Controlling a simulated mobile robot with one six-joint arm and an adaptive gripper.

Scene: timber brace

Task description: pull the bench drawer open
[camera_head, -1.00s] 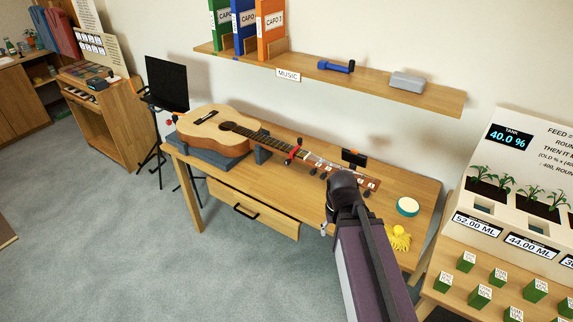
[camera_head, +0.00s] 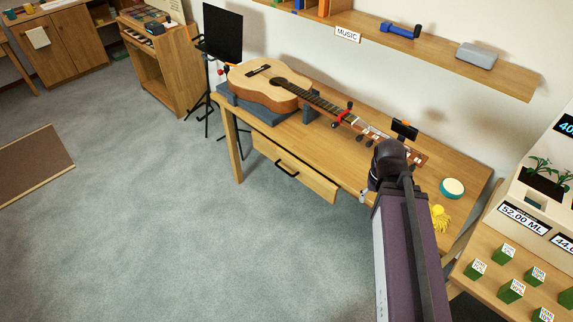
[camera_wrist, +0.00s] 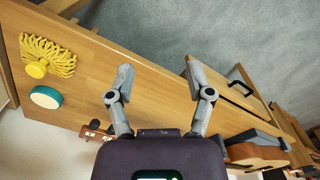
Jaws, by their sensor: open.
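The bench drawer (camera_head: 310,178) sits under the front edge of the wooden bench (camera_head: 455,165), with a dark bar handle (camera_head: 286,169) on its front. It looks shut or nearly so. In the wrist view the drawer front (camera_wrist: 222,86) and handle (camera_wrist: 240,88) lie to the right of my gripper (camera_wrist: 158,70). The two fingers are spread wide with nothing between them, over the bench top, apart from the handle. In the head view my arm hides most of the gripper, right of the drawer.
A guitar (camera_head: 266,86) lies on a grey support on the bench, its neck reaching towards my arm. A teal-rimmed disc (camera_head: 453,188) and a yellow brush-like thing (camera_head: 439,218) are at the right end. A shelf (camera_head: 440,50) hangs above. Carpet in front is clear.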

